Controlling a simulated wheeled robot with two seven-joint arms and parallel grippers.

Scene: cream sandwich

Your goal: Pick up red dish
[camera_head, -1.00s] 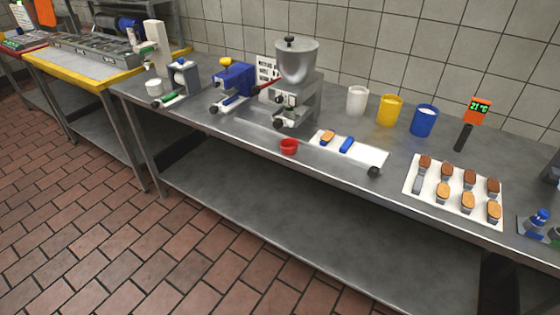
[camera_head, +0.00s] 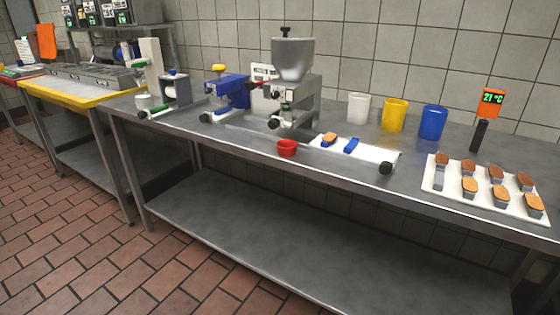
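The red dish (camera_head: 287,148) is a small round cup standing upright near the front edge of the steel table (camera_head: 225,143). It sits in front of the machine with the grey hopper (camera_head: 293,60) and just left of a white board (camera_head: 372,152). Nothing touches the dish from above. Neither of my grippers shows in the head view.
A tray of cakes (camera_head: 433,184) lies right. A blue machine (camera_head: 232,92) stands left. The floor in front is clear.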

